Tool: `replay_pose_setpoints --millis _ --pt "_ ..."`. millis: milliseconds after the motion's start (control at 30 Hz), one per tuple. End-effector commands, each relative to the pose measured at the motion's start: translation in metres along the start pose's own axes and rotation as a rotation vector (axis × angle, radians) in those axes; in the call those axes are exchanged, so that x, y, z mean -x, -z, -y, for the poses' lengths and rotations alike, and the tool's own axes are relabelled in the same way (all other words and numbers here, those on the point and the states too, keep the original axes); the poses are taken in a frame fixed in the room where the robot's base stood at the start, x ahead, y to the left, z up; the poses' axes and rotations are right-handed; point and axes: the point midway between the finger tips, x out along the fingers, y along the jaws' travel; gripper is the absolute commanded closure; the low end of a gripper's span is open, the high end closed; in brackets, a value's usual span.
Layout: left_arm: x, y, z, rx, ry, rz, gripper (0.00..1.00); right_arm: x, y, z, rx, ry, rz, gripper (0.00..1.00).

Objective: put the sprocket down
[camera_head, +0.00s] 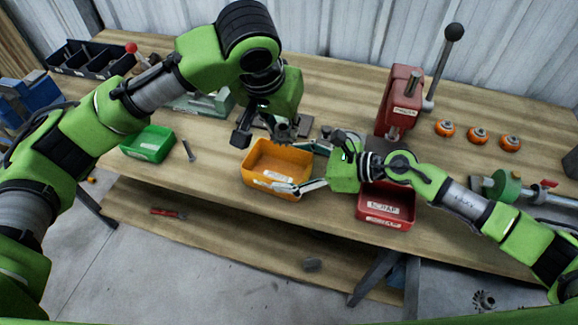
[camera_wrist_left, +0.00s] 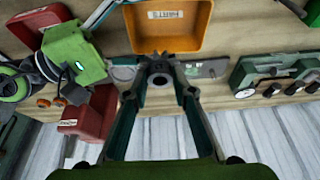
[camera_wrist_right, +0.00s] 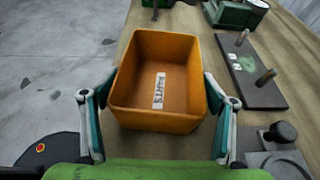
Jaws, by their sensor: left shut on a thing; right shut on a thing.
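A dark toothed sprocket (camera_wrist_left: 160,82) is held between the fingertips of my left gripper (camera_wrist_left: 158,90). In the head view the sprocket (camera_head: 283,132) hangs near the back rim of the orange bin (camera_head: 275,160), and my left gripper (camera_head: 273,128) points down there. My right gripper (camera_head: 304,167) is shut on the orange bin, with one finger at each side of it. In the right wrist view the bin (camera_wrist_right: 165,115) shows a white label and an empty interior between the fingers. The exact height of the sprocket is unclear.
A red scrap bin (camera_head: 388,207) stands right of the orange bin, partly under my right arm. A green bin (camera_head: 148,144) is at the left. A dark plate with pegs (camera_wrist_right: 250,75) lies behind the orange bin. A red press (camera_head: 398,100) and several orange parts (camera_head: 477,136) stand further right.

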Motion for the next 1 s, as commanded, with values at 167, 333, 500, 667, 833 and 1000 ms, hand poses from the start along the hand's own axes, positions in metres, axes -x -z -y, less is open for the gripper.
replay_pose_setpoints --millis 167,333,500,667,833,1000 --pt "-0.014 -0.005 0.005 -0.096 -0.047 0.013 1.0 0.0 0.001 0.0 0.0 -0.001 -0.002 0.47" --pt "-0.033 -0.012 0.012 -0.255 -0.111 0.012 1.0 0.0 0.001 0.0 0.0 0.0 -0.002 0.47" --pt "-0.046 -0.017 0.019 -0.363 -0.15 0.001 1.0 0.0 0.002 0.0 0.001 -0.001 -0.003 0.47" --pt "-0.067 -0.026 0.02 -0.398 -0.162 0.001 1.0 0.0 0.002 0.0 0.001 -0.001 -0.003 0.47" --pt "-0.09 -0.035 0.02 -0.399 -0.16 -0.002 1.0 0.0 0.002 0.0 0.001 -0.001 -0.003 0.47" --pt "-0.106 -0.042 0.02 -0.398 -0.16 -0.001 1.0 0.0 0.002 -0.001 0.001 -0.001 -0.003 0.47"
